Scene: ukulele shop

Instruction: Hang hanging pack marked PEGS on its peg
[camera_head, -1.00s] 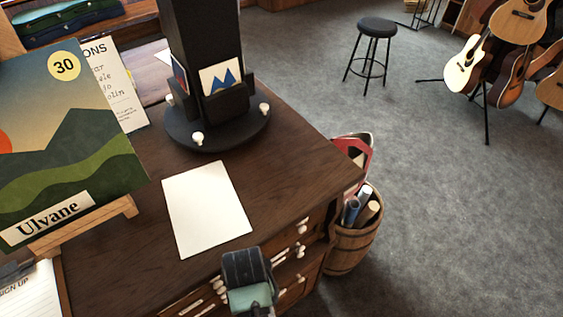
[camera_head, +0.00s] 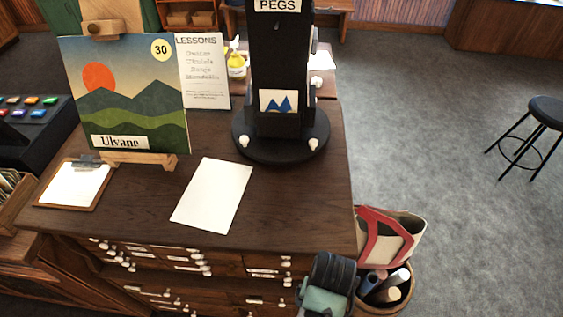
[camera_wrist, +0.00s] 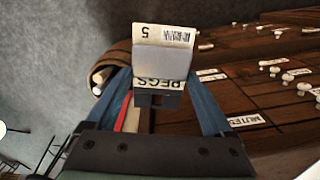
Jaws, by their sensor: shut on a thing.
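The pack marked PEGS (camera_wrist: 162,62) is in my gripper (camera_wrist: 158,98) in the wrist view. It is a pale pack with a cream card bearing a printed code and a 5; its lettering appears upside down. The blue fingers are on either side of it. The pack is not visible in the head view, where a dark and teal part of my arm (camera_head: 326,288) shows at the counter's front edge. A black display stand (camera_head: 282,50) with a PEGS sign (camera_head: 281,5) stands on the counter, cut off at the top. No free peg can be made out on it.
The wooden counter (camera_head: 130,215) holds a white sheet (camera_head: 212,195), a clipboard (camera_head: 75,185), the Ulvane picture (camera_head: 125,95) and a lessons sign (camera_head: 204,70). Labelled drawers with white knobs face the front. A barrel (camera_head: 390,300) and red-and-cream bag (camera_head: 390,235) stand right.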

